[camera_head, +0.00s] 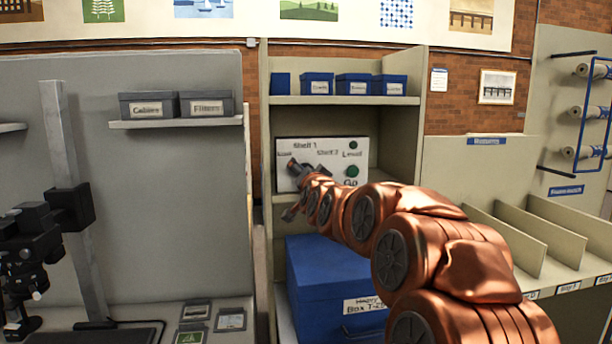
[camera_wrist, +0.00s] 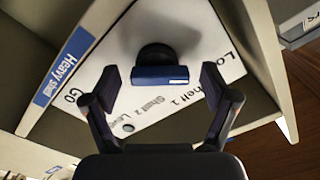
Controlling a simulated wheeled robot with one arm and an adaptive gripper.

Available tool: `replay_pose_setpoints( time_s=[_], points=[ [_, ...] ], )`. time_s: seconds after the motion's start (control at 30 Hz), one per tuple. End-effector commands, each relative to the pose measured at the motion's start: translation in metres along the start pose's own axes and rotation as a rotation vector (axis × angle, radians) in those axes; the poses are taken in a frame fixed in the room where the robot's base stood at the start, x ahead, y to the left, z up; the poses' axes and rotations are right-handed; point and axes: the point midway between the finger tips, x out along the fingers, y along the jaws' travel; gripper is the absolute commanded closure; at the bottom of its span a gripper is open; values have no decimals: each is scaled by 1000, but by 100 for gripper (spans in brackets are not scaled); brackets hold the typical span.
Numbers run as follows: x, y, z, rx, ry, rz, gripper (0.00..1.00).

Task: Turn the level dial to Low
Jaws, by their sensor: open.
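A white control panel (camera_head: 323,155) stands in the shelf unit, with the labels "Shelf 1", "Shelf 2", "Level" and "Go"; a label partly showing as "Lo" is at the right in the wrist view. The level dial (camera_wrist: 160,74) is a dark round knob with a blue bar grip. It lies between the two fingers of my open gripper (camera_wrist: 161,80), with a gap on each side. In the head view my gripper (camera_head: 290,188) is at the panel's left part, and the arm hides the dial. Which label the dial points to is unclear.
Two green round buttons, one of them (camera_head: 352,171) above "Go", are at the panel's right. A blue box (camera_head: 325,285) stands below the panel, and small blue boxes (camera_head: 354,84) sit on the shelf above. The shelf unit's side walls (camera_head: 404,130) flank the panel.

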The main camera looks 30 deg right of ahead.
Motion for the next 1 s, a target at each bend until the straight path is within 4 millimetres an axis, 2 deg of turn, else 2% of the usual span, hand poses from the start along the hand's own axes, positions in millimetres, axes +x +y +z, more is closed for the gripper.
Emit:
replay_pose_setpoints(
  time_s=[0.27,1.0],
  points=[
    [-16,1,0,0,-2,1,15],
    [-103,0,-1,1,2,0,15]
  ],
)
